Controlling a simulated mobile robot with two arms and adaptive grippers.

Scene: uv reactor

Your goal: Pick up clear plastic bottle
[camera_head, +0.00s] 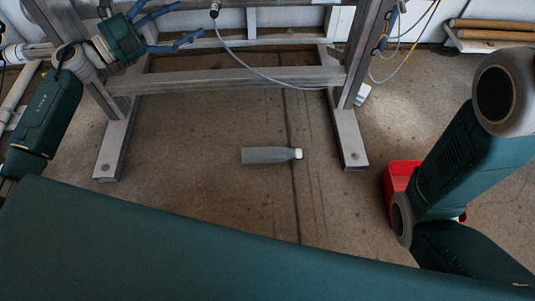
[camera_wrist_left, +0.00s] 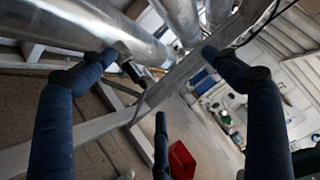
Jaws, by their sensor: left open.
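A clear, greyish plastic bottle (camera_head: 265,155) with a white cap lies on its side on the floor, its cap pointing right. It is between the two feet of a metal frame. My left gripper (camera_head: 188,20) is open and empty at the upper left, by the frame and well away from the bottle. Its spread dark-blue fingers also show in the left wrist view (camera_wrist_left: 160,70), with nothing between them. I cannot make out the bottle surely in that view. My right arm shows at the right, but its gripper is out of view.
The metal frame (camera_head: 225,80) has a crossbar behind the bottle and a foot on each side. A grey cable hangs over the crossbar. A red bin (camera_head: 400,175) stands on the right, partly behind my right arm. The floor around the bottle is clear.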

